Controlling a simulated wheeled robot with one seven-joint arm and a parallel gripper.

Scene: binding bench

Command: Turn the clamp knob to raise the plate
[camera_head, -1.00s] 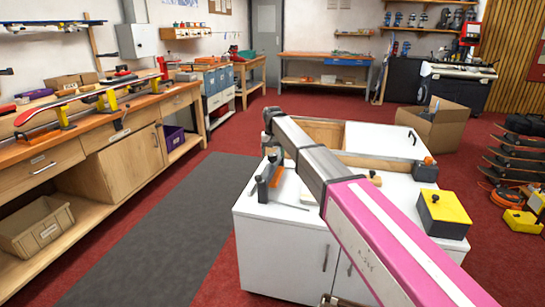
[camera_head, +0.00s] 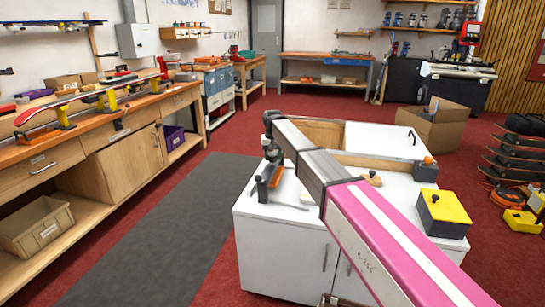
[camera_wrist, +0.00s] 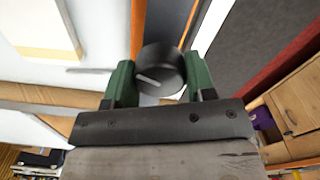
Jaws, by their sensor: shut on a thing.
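A round black knob (camera_wrist: 160,70) with a white mark line on its face sits between the two green fingers of my gripper (camera_wrist: 161,82) in the wrist view. The fingers are shut on its sides. In the head view my arm reaches over the white cabinet and its end points down at the left edge of the top. There an orange piece (camera_head: 276,178) and a dark grey bar (camera_head: 263,188) of the clamp show below my wrist. The knob cannot be made out clearly in the head view. The height of the plate cannot be told.
The white cabinet (camera_head: 275,245) also carries an open wooden compartment, a wooden-knobbed piece (camera_head: 373,179) and a yellow-topped box (camera_head: 444,208). A cardboard box (camera_head: 432,128) stands behind on the red floor. A grey mat (camera_head: 160,225) lies clear on the left.

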